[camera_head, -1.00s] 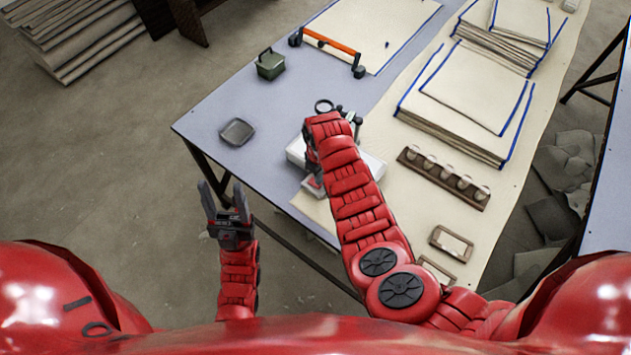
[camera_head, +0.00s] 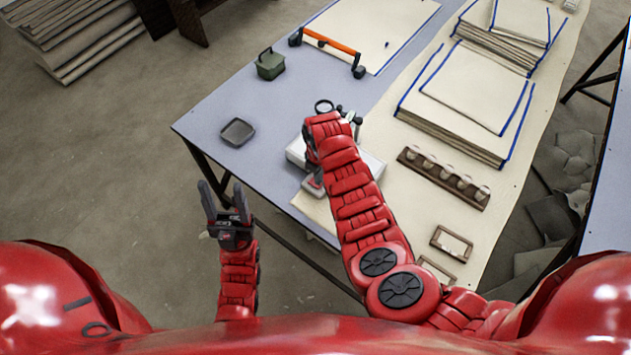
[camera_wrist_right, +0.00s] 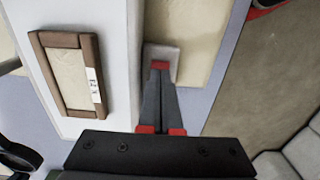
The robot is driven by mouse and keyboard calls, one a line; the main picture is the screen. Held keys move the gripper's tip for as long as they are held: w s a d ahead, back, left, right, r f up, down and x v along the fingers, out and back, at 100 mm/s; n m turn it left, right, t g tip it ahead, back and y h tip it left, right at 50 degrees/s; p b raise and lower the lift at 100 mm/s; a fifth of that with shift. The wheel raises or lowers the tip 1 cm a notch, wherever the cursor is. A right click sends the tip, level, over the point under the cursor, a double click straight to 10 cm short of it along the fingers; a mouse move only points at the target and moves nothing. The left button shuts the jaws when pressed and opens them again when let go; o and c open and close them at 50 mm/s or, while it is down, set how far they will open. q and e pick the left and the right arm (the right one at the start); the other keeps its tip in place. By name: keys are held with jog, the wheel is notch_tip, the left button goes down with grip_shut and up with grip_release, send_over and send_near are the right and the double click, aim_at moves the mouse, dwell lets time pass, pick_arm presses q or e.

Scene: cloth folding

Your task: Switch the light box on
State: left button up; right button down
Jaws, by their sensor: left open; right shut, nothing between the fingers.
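The light box is a white box (camera_head: 372,167) on the table, mostly hidden under my right forearm in the head view. Its white body (camera_wrist_right: 120,50) fills the left-middle of the wrist view. A small pale grey square block (camera_wrist_right: 175,68), which looks like its switch, sits against its side, over the cream sheet. In the head view the grey block (camera_head: 309,187) shows near the table's front edge. My left gripper (camera_head: 222,190) is open and empty, off the table's front edge.
A wood-framed piece (camera_wrist_right: 68,72) with a label lies on the box. A dark tray (camera_head: 238,132), a green container (camera_head: 270,64), a wooden holder (camera_head: 443,178) and stacked blue-edged cloths (camera_head: 465,105) stand around.

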jog(key=shift+f+b, duration=0.75)
jog(key=shift+f, duration=0.15)
dwell(0.4)
jog(key=shift+r+p, duration=0.9)
jog(key=shift+r, duration=0.45)
jog(key=shift+r+p, duration=0.95)
jog(key=shift+r, duration=1.2)
